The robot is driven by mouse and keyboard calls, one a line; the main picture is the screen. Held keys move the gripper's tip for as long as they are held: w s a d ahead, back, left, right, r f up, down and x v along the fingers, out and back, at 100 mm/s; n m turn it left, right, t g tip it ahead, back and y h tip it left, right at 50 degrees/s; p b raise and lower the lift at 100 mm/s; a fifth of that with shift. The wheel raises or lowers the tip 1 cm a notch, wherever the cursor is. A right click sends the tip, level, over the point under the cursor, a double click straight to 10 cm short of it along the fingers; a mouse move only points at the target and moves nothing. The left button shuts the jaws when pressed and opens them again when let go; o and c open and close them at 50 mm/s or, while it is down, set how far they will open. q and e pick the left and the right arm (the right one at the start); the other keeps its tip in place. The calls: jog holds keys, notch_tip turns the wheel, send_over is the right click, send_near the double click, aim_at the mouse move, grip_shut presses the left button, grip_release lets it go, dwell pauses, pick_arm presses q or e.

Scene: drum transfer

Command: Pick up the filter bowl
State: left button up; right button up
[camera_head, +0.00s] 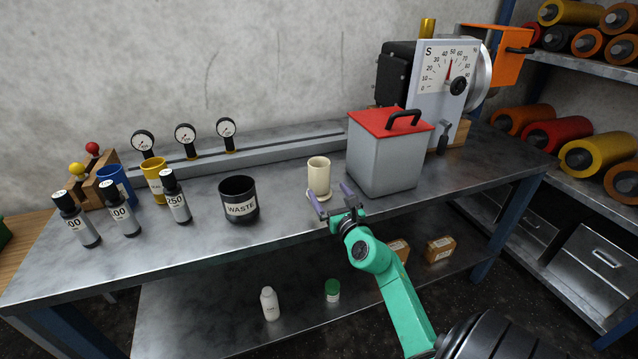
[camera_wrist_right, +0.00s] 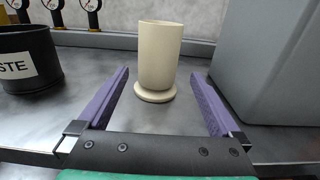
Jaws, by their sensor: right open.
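The filter bowl is most likely the cream cylinder (camera_head: 319,174) with a wider foot, standing upright on the metal bench. In the right wrist view the cream cylinder (camera_wrist_right: 158,55) stands just beyond and between the fingertips. My right gripper (camera_head: 331,200) is open and empty, its two purple fingers pointing at the cylinder from the bench's front side. In the right wrist view the gripper (camera_wrist_right: 158,82) has its fingers apart on either side of the cylinder's foot, with no visible contact. My left gripper is not in view.
A grey box with a red lid (camera_head: 383,160) stands close right of the cylinder. A black WASTE cup (camera_head: 238,206) stands to its left. Several black-capped bottles (camera_head: 175,200) and a yellow cup (camera_head: 155,178) are farther left. A gauge rail (camera_head: 260,148) runs behind.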

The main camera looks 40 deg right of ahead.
aim_at(324, 185)
jog(key=x, duration=0.5)
jog(key=shift+w+r, duration=0.1)
jog(key=shift+w, duration=0.25)
jog(key=shift+s+a+r, duration=0.1)
jog(key=shift+c, duration=1.2)
grip_shut()
